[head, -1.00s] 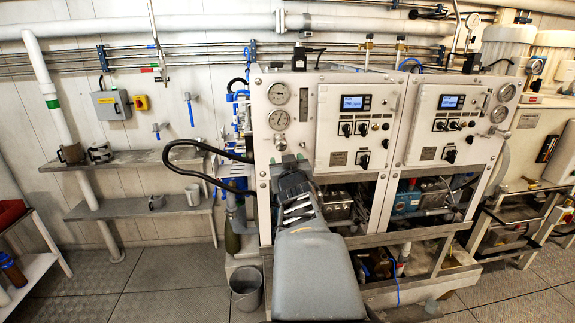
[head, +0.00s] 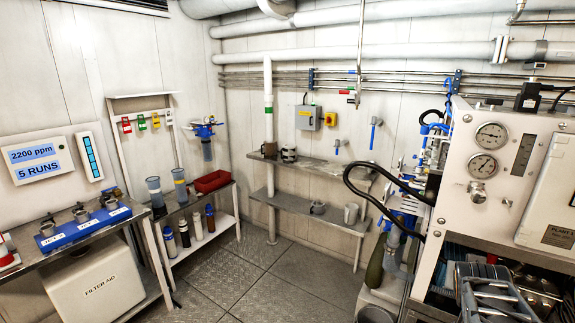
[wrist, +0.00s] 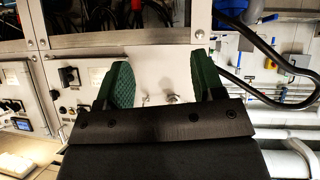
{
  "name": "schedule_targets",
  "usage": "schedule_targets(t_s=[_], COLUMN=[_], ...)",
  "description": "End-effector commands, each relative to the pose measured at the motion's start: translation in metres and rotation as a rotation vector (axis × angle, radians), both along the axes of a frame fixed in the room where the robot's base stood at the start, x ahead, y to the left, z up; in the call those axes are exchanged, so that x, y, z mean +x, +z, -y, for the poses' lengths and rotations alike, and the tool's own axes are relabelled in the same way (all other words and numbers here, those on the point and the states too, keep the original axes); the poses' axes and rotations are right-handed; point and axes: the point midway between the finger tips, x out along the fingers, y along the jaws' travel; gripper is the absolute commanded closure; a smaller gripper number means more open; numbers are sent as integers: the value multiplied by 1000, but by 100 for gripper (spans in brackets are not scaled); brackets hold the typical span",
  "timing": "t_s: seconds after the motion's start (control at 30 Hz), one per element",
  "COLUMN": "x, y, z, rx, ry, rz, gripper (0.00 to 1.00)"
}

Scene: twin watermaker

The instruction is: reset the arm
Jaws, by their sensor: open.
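My gripper (wrist: 158,80) shows in the wrist view, where the scene appears upside down. Its two green-padded fingers stand apart with nothing between them. Behind them is the white front panel of the watermaker cabinet (wrist: 155,68). In the head view only a part of my arm shows, low at the right in front of the cabinet (head: 462,150). The gripper's fingertips cannot be made out there.
Two wall shelves (head: 318,208) hold mugs. At the left are a white rack (head: 215,240) with bottles and a red tray (head: 211,181), and a bench with a blue jar holder (head: 85,228). The chequered floor (head: 290,280) in the middle is clear.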

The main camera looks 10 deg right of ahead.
Motion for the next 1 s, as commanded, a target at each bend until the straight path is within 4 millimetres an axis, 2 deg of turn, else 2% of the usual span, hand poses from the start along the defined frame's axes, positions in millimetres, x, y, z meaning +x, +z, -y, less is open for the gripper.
schedule_targets(t_s=[0.03,0.1,0.2,0.3,0.4,0.5,0.6,0.77,1.0], x=[1,-3,-14,-28,-35,-35,-35,-34,-34], y=[-18,-42,-63,-73,-75,-73,-70,-69,-69], z=[-33,-82,-149,-205,-242,-265,-277,-284,-284], rx=[88,210,334,404,417,394,374,363,362], ry=[47,127,263,403,513,599,654,687,688], rz=[-88,-219,-381,-503,-554,-557,-559,-561,-562], gripper=[38,38,38,38,38,38,38,38,38])
